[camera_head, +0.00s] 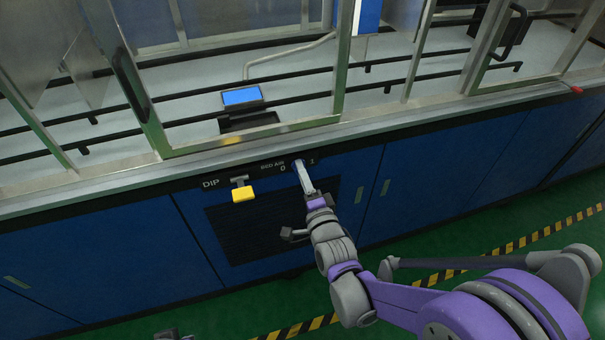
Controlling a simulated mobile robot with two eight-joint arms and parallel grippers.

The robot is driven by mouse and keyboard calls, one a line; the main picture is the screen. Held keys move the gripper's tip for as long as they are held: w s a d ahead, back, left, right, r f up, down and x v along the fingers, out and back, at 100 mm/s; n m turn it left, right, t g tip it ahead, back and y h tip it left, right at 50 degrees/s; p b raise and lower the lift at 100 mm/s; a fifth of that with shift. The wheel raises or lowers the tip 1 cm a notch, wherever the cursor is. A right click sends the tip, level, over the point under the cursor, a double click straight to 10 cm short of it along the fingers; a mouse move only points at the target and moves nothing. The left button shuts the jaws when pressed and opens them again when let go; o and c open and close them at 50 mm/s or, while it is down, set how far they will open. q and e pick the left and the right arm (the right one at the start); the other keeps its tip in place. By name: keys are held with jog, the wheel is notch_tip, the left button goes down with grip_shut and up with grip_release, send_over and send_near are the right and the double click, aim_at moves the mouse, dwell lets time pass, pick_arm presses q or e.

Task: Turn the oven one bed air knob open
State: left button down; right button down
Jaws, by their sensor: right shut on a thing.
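The bed air knob (297,163) sits on the dark strip along the top of the blue cabinet front, between the marks 0 and 1 and beside the label BED AIR. My right gripper (302,172) reaches up to it from below and is shut on it. The gripper covers most of the knob, so I cannot tell which mark it points to. My left gripper is not clearly in view; only a small grey part shows at the bottom edge.
A yellow DIP handle (243,194) is left of the knob, above a dark vent grille (245,236). Framed glass doors and black rails stand above the counter edge. The green floor (500,225) has a yellow and black striped line (540,236).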

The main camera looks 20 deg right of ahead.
dwell(0.3)
jog(key=c, duration=0.5)
grip_release()
jog(key=s, duration=1)
jog(key=shift+s+d+f, duration=0.15)
jog(key=shift+s+f, duration=0.1)
jog(key=shift+s, duration=0.15)
jog(key=shift+f, duration=0.1)
